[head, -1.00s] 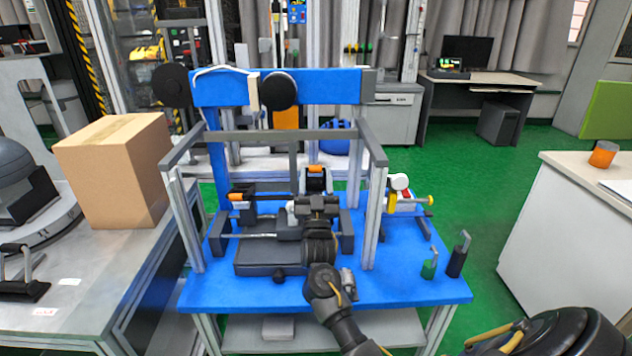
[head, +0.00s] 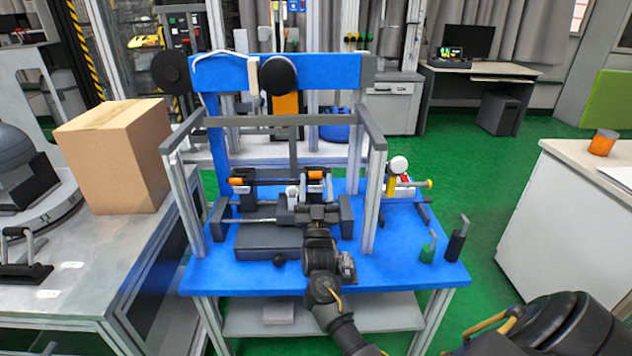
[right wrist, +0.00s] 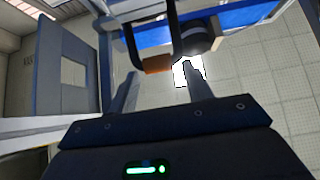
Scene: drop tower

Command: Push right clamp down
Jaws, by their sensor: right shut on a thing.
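The right clamp's lever, with an orange handle (head: 316,174), stands on the fixture inside the tower frame in the head view. In the right wrist view its orange grip (right wrist: 158,63) and dark bent lever show between the fingertips. My right gripper (head: 316,203) reaches in from the front and is shut on this handle; its two fingers also show in the right wrist view (right wrist: 163,70). The left clamp (head: 237,181) has a similar orange handle further left, with nothing touching it. My left gripper is not in view.
Grey uprights of the tower frame (head: 372,205) stand close on both sides. A dark block (head: 267,238) lies front left on the blue table (head: 400,290). Two small hooked weights (head: 458,240) stand at the table's right. A cardboard box (head: 115,160) sits further left.

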